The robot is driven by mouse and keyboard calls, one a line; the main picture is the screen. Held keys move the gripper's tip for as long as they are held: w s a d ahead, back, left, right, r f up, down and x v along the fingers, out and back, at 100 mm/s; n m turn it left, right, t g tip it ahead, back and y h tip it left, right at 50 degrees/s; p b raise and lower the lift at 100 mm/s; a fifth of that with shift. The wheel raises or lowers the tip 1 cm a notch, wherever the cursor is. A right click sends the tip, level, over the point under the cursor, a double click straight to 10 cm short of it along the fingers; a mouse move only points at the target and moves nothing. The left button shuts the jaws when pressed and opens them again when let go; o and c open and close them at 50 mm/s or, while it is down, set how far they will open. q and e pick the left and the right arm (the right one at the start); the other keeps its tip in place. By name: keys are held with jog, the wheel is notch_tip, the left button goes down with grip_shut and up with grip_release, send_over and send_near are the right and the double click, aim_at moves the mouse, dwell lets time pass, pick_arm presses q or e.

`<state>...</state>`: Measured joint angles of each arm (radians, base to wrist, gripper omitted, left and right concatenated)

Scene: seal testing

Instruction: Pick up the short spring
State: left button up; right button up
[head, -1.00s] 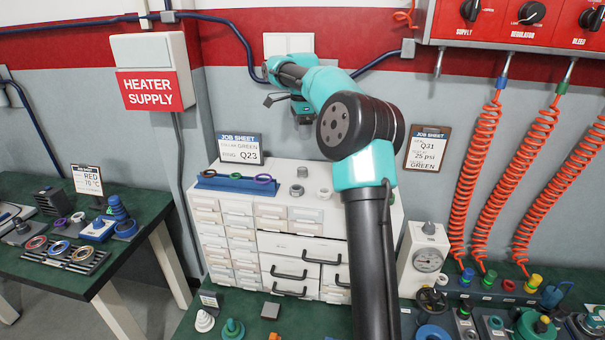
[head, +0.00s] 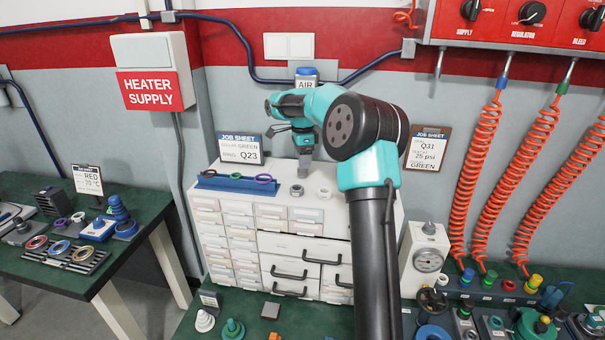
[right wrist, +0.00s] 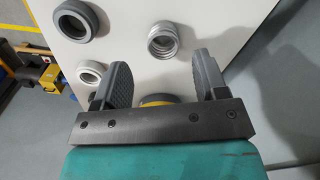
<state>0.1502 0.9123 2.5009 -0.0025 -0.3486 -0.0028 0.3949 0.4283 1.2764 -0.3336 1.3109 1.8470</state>
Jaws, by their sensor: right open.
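The short spring is most likely the metal coil (right wrist: 168,40) standing on the white cabinet top in the right wrist view. It sits beyond the fingertips and is not between them. In the head view my gripper largely covers its place. My right gripper (right wrist: 160,80) is open and empty, with its fingers pointing down to the cabinet top. In the head view my right gripper (head: 304,168) is over the back part of the cabinet top. My left gripper is not in view.
A grey ring (right wrist: 83,20) and a white ring (right wrist: 90,71) lie near the coil. A yellow-and-grey round part (right wrist: 157,99) shows between the fingers, partly hidden. A blue rack with rings (head: 237,183) is at the cabinet's left. Job sheets (head: 240,149) stand behind.

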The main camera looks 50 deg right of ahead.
jog(key=shift+d+f, duration=0.15)
jog(key=shift+f, duration=1.15)
jog(key=shift+d+f, duration=0.15)
jog(key=shift+f, duration=1.1)
jog(key=shift+c, duration=0.4)
jog(key=c, duration=0.9)
